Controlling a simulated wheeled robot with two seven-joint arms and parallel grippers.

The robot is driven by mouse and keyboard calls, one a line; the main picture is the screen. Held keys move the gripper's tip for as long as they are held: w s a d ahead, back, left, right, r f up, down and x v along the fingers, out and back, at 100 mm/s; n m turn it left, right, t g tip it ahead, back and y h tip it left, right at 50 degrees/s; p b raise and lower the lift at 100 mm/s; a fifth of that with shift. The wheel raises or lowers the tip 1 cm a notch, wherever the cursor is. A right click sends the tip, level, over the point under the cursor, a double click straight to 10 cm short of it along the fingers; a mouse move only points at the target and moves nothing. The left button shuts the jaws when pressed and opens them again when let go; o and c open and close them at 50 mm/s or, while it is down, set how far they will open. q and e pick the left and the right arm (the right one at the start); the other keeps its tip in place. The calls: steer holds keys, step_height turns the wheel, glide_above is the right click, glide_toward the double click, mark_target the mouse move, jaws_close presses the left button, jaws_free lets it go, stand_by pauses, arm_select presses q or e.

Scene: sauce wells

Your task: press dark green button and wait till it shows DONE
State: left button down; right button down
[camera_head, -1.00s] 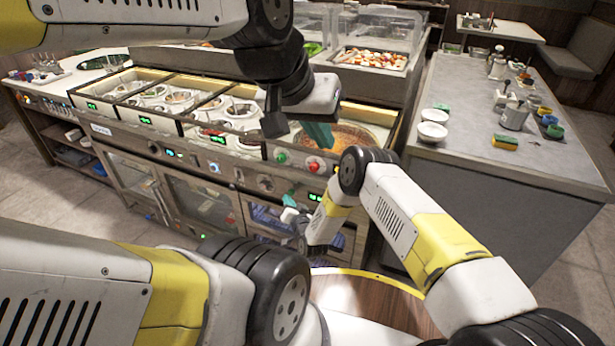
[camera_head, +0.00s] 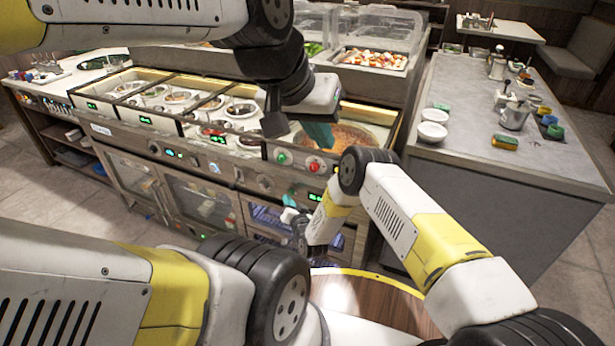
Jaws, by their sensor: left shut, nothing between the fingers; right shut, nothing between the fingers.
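A green button (camera_head: 283,157) sits on the front panel of the sauce well counter (camera_head: 240,178), left of a red button (camera_head: 315,167). I cannot tell if this green one is the dark green button. My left gripper (camera_head: 319,136), with teal fingers, is shut and empty, pointing down over the right-hand well, above and behind the buttons. It looks apart from them. My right gripper (camera_head: 290,215) is shut and empty, low before the counter's lower front. Small green-lit displays, one on the panel (camera_head: 145,120) and one lower right (camera_head: 315,197), are too small to read.
Several wells with pots (camera_head: 240,110) line the counter. The right-hand well (camera_head: 350,137) holds orange-brown food. A grey side table (camera_head: 480,150) with bowls (camera_head: 432,132) and a sponge (camera_head: 505,142) stands right. My forearms cover much of the lower foreground.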

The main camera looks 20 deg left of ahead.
steer(key=shift+w, duration=0.1)
stand_by(0.6)
steer(key=shift+w, duration=0.3)
steer(key=shift+w, duration=0.5)
stand_by(0.8)
steer(key=shift+s, duration=0.9)
steer(key=shift+s, duration=0.1)
steer(key=s, duration=0.4)
steer(key=shift+s+a, duration=0.2)
steer(key=shift+s, duration=0.2)
stand_by(0.3)
